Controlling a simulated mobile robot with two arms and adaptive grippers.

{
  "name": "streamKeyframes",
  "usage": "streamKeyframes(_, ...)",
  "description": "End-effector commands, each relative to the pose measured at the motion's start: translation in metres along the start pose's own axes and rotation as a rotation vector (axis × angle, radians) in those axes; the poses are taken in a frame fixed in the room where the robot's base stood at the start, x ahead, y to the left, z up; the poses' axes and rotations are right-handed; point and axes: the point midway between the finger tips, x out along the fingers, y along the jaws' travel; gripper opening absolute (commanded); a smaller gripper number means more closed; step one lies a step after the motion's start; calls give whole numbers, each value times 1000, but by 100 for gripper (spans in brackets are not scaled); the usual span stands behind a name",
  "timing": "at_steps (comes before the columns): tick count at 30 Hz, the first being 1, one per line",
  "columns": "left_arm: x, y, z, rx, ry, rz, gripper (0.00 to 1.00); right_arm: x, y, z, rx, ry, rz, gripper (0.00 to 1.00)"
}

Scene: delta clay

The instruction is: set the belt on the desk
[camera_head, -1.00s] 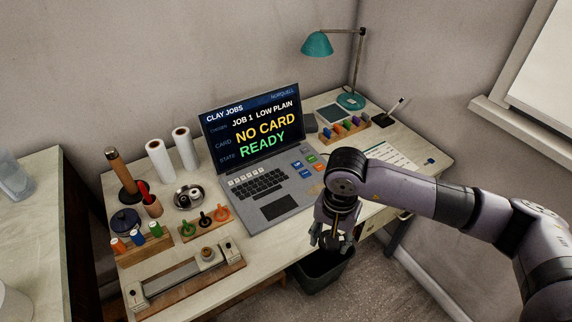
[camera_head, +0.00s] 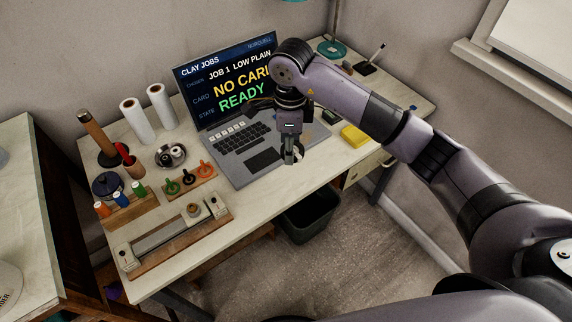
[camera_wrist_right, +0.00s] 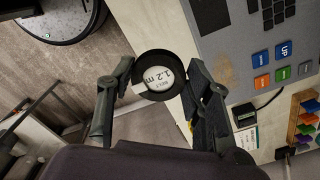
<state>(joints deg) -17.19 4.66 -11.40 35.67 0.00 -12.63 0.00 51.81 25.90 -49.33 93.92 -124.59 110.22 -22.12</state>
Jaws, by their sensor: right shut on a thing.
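My right gripper (camera_head: 290,152) is shut on the belt (camera_wrist_right: 140,85), a black ring-shaped coil with a white label reading "BELT 1.2 m". In the right wrist view the coil sits between the two fingers (camera_wrist_right: 155,90). The gripper points down near the desk's front edge, just in front of the laptop's right front corner. I cannot tell whether the belt touches the desk. In the head view the belt is hard to make out. The pale desk (camera_head: 250,198) has a bare strip along its front. My left gripper is not in view.
The open laptop (camera_head: 262,158) stands mid-desk. A yellow block (camera_head: 354,136) lies to its right. A wooden slide fixture (camera_head: 175,240), a stand of stamps (camera_head: 188,184) and white rolls (camera_head: 137,120) fill the left side. A dark bin (camera_head: 308,215) stands below the front edge.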

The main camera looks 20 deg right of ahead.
Motion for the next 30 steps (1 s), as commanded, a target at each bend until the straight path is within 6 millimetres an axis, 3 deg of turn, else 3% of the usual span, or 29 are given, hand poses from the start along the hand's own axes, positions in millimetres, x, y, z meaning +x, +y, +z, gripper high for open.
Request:
streamKeyframes(3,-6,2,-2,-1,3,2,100,33,2,-1,0,3,6,21)
streamKeyframes(9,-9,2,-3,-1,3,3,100,70,1,0,-1,0,3,21)
streamKeyframes(16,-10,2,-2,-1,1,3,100,87,0,0,-1,0,2,21)
streamKeyframes(23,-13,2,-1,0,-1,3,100,119,1,0,-1,0,2,21)
streamKeyframes(30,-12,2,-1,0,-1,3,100,122,0,0,-3,0,-1,21)
